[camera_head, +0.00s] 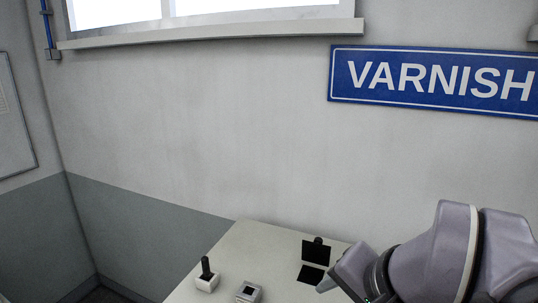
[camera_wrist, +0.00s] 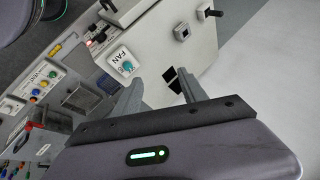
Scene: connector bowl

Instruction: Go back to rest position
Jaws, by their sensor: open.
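My gripper (camera_wrist: 160,88) shows in the wrist view with its two grey fingers spread apart. It is open, and nothing is between the fingers. In the head view my arm is at the lower right, over the right side of the pale table (camera_head: 240,240), and the fingertips are not clear there. On the table stand a white block with a dark upright peg (camera_head: 206,270) and a white block with a dark square top (camera_head: 249,292). Both also show in the wrist view, the peg (camera_wrist: 214,13) and the square-topped block (camera_wrist: 182,33), apart from the fingers.
A blue VARNISH sign (camera_head: 435,82) hangs on the wall.

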